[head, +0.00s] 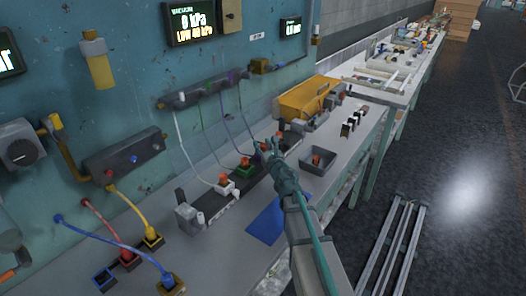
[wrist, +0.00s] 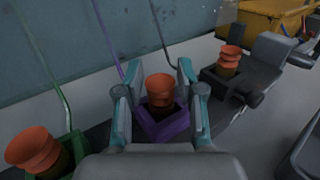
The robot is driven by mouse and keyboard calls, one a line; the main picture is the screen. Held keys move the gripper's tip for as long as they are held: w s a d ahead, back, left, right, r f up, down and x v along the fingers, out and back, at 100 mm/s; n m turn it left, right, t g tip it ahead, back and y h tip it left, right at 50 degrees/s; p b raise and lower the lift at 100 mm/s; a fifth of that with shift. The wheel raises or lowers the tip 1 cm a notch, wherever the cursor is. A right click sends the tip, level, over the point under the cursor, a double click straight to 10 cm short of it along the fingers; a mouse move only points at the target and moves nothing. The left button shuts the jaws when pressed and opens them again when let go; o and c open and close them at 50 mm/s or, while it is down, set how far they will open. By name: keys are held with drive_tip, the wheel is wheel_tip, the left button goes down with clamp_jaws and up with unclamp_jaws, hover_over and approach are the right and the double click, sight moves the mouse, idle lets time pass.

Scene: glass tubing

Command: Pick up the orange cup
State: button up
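My gripper (wrist: 159,78) is open in the wrist view, its teal fingers apart on either side of an orange cup (wrist: 159,89). This cup sits upright in a purple square holder (wrist: 168,129), with a gap to each finger. A second orange cup (wrist: 34,148) stands in a green holder (wrist: 72,150) at the lower left. A third orange cup (wrist: 230,57) stands in a dark holder at the upper right. In the head view my gripper (head: 267,148) is over the row of holders on the bench and partly hides the cup at its fingers.
In the head view, a grey box with an orange piece (head: 318,160) stands right of my arm. A yellow bin (head: 305,97) is behind. Thin hoses (head: 190,150) hang from the wall manifold to the holders. A blue sheet (head: 267,221) lies on the bench's front part.

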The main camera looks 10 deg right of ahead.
drive_tip(key=c, duration=0.5)
drive_tip(key=shift+r, duration=0.1)
